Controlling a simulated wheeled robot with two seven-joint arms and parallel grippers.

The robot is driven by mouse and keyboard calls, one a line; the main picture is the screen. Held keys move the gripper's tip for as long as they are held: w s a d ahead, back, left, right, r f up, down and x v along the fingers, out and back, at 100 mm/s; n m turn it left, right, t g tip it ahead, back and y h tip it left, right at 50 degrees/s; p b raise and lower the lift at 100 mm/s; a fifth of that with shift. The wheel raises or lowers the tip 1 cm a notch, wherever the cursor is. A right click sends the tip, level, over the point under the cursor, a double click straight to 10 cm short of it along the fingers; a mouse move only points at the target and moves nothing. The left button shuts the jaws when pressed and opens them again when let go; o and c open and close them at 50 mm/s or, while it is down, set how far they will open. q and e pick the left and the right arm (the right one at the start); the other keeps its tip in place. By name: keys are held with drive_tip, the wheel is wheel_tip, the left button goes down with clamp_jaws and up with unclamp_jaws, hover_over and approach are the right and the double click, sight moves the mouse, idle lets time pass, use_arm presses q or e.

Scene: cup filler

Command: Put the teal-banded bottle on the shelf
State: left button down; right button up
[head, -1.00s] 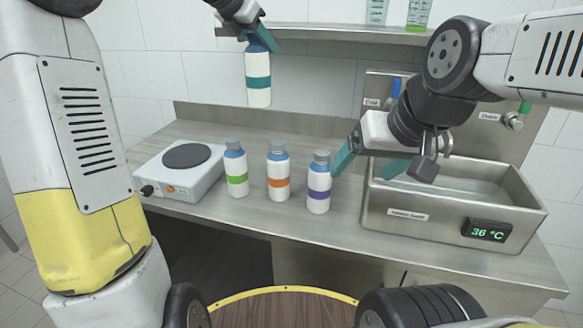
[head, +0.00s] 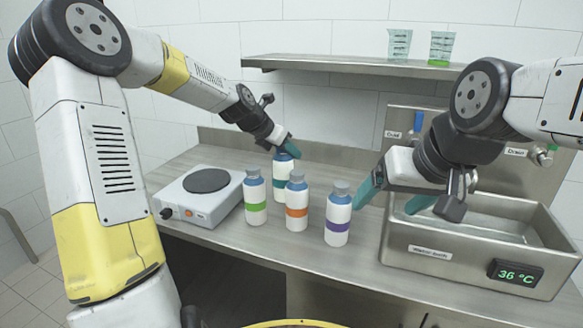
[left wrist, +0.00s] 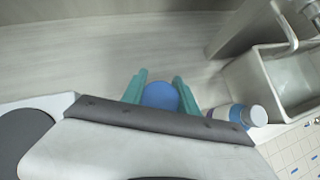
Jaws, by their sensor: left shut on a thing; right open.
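The teal-banded bottle (head: 282,184) is white with a blue top and stands upright behind the green-banded and orange-banded bottles, which partly hide it. I cannot tell whether its base touches the counter. My left gripper (head: 287,150) is shut on its top from above. In the left wrist view the blue top (left wrist: 160,96) sits between the two teal fingers. The shelf (head: 340,66) runs along the wall, above and to the right of the bottle. My right gripper (head: 394,195) is open and empty, between the purple-banded bottle and the sink.
The green-banded (head: 256,206), orange-banded (head: 297,211) and purple-banded (head: 337,226) bottles stand in front on the counter. Two beakers, clear (head: 399,46) and green-filled (head: 440,50), stand on the shelf's right part.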

sight(289, 168)
use_arm(q)
drive_tip(key=shift+f, duration=3.1)
drive_tip(key=c, duration=0.9)
unclamp_jaws()
